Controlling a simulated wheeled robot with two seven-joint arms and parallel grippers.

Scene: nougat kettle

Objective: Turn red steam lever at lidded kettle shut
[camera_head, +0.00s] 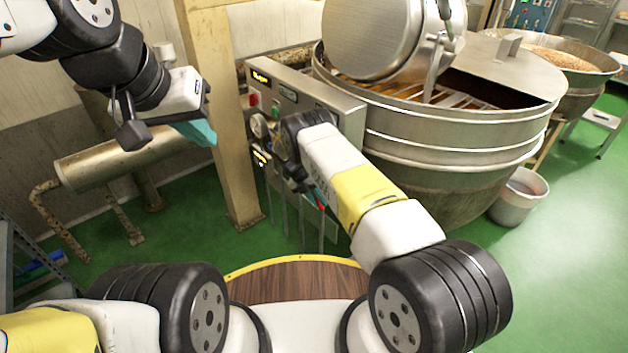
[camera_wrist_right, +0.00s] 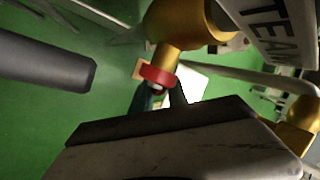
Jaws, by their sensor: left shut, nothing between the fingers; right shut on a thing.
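The lidded kettle (camera_head: 450,148) is a large steel drum at the centre right of the head view, with its round lid (camera_head: 375,38) tilted up. The red steam lever (camera_wrist_right: 158,76) shows in the right wrist view as a short red piece beside a brass valve (camera_wrist_right: 180,28). A small bit of red also shows at my right gripper (camera_head: 314,198) in the head view. My right gripper is shut on the red lever, its teal fingertips partly hidden behind the wrist housing. My left gripper (camera_head: 198,133) is shut and empty, raised at the left, far from the lever.
A control box (camera_head: 305,92) with buttons stands at the kettle's left, close to my right wrist. A beige post (camera_head: 220,110) stands between my grippers. A horizontal tank (camera_head: 125,155) is at the left, and a bucket (camera_head: 520,195) stands right of the kettle. Green floor is free at right.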

